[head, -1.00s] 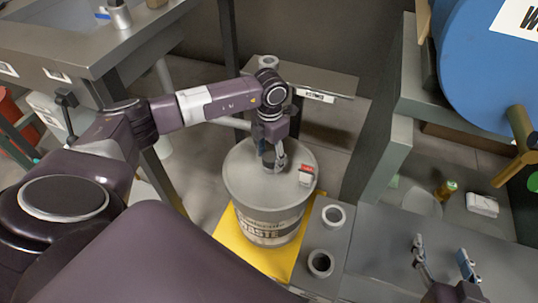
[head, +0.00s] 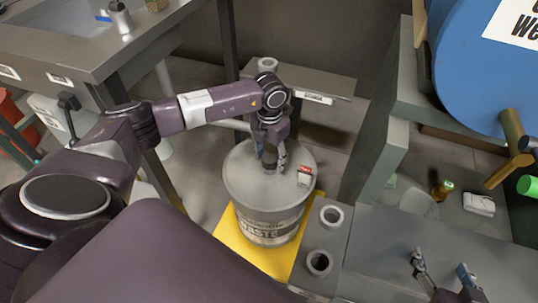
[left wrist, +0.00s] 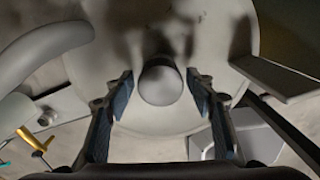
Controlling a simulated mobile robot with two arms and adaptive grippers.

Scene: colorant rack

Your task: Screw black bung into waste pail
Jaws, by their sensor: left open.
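The grey waste pail (head: 262,222), with "WASTE" on its side, stands upright on a yellow mat. My left gripper (head: 270,164) points down at its lid. The black bung (head: 269,157) stands at the lid between the open fingers, partly hidden by them. In the left wrist view the bung (left wrist: 160,82) looks like a rounded grey knob, with a gap to each finger of my left gripper (left wrist: 159,80). Whether its thread is seated cannot be seen. My right gripper (head: 442,272) is open and empty over the grey bench at the lower right.
A small red and white item (head: 305,175) sits on the lid's right side. The yellow mat (head: 227,232) lies under the pail. A grey block with two ring-shaped holders (head: 331,216) stands right of the pail. A blue drum (head: 480,60) is at upper right.

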